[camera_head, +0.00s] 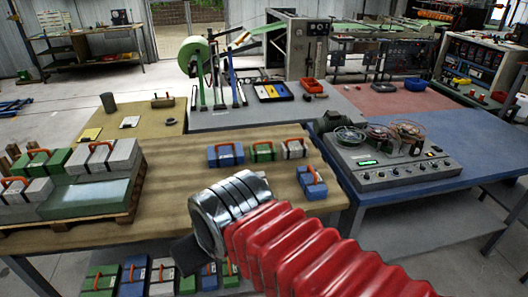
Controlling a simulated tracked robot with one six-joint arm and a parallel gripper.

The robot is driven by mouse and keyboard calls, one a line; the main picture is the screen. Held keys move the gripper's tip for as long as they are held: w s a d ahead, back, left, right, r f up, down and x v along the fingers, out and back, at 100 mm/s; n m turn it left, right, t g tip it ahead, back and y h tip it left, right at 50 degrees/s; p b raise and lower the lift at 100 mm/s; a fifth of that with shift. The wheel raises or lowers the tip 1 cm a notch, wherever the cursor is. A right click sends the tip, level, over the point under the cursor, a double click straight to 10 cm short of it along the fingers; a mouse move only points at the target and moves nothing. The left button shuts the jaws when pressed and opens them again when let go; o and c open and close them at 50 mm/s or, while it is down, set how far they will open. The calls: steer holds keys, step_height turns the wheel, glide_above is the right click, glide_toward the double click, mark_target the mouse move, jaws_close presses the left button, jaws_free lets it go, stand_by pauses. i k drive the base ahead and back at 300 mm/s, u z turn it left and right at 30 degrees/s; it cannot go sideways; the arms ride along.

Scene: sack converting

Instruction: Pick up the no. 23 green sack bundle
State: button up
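Green bundles with orange straps show in several places in the head view. One green bundle (263,151) stands on the tan worktable, between a blue bundle (226,154) and a grey bundle (294,148). Another green bundle (42,163) lies on the pallet stack at the left. More green ones, such as this green bundle (101,280), stand on the lower shelf. No number 23 is legible on any. My gripper (187,256) shows only as a dark part beyond my red-sleeved arm, over the table's front edge. Its fingers cannot be made out.
Another blue bundle (311,182) sits near the right edge of the tan worktable (165,190). A wooden pallet (125,217) fills its left side. A grey console with reels (390,160) stands on the blue table at right. The tan table's middle is clear.

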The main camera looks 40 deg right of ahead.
mark_target(268, 153)
steer(key=i, duration=0.9)
steer(key=u, duration=0.05)
